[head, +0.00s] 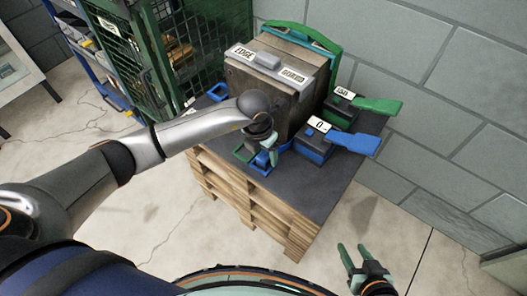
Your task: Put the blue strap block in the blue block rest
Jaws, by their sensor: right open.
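A blue block (313,146) with a white label and a broad blue tongue (352,140) sits on the dark pallet top, right of the big grey mould. I take it for the strap block, but cannot be sure. A smaller blue piece (262,165) shows low at the mould's front corner, partly hidden by my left gripper; I cannot tell whether it is the block rest. My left gripper (258,150) is down at that corner, close to the blue piece; its grip is unclear. My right gripper (356,262) is open and empty, over the floor at lower right.
The grey mould (262,98) with a labelled top plate stands on the wooden pallet (245,195). A green block (345,108) with a green tongue lies behind the blue one. A green mesh cage (122,60) stands left. A block wall (440,130) bounds the right.

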